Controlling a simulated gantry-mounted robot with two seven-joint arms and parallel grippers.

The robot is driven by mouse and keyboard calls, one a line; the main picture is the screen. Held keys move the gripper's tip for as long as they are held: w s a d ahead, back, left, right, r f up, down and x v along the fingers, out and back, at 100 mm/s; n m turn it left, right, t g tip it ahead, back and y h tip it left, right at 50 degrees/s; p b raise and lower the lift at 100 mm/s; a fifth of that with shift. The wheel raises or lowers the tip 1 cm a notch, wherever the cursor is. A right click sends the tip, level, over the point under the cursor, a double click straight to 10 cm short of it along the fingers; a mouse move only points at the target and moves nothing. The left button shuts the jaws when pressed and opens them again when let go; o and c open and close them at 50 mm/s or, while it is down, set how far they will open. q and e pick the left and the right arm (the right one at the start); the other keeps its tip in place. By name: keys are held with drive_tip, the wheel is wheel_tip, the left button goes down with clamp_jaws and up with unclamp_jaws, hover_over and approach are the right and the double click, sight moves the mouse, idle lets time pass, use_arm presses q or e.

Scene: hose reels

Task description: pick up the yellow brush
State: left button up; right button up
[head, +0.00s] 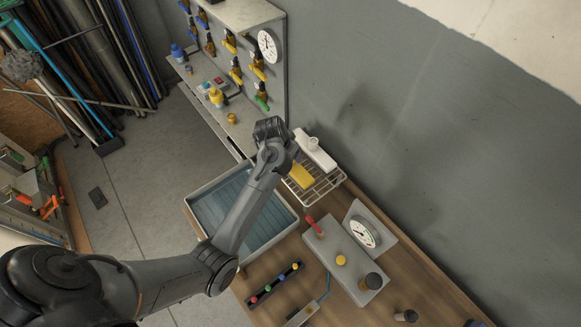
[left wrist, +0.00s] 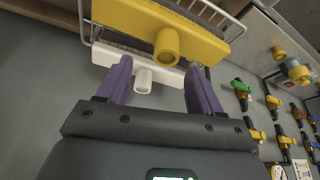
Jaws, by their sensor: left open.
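The yellow brush (head: 300,176) lies on a wire rack (head: 325,188) beside the grey tray, partly hidden by my left arm in the head view. In the left wrist view the yellow brush (left wrist: 160,28) crosses the top, its round stub handle toward the camera. A white brush (head: 317,152) lies beside it on the rack; it also shows in the left wrist view (left wrist: 112,60), partly behind the yellow one. My left gripper (left wrist: 158,66) is open, its purple fingers pointing at the brushes, with nothing visibly gripped. My right gripper is not in view.
A grey tray (head: 192,204) with a blue inside sits left of the rack. A gauge box (head: 342,262) with knobs and a red lever stands in front. A shelf unit with valves (head: 235,20) is at the back, and the grey wall runs close behind the rack.

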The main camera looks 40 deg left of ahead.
use_arm(q)
drive_tip(key=shift+a+x, duration=0.2)
drive_tip(key=shift+x, duration=1.35)
drive_tip(key=shift+a+x, duration=0.2)
drive_tip(key=shift+x, duration=1.4)
drive_tip(key=shift+s, duration=0.15)
clamp_jaws()
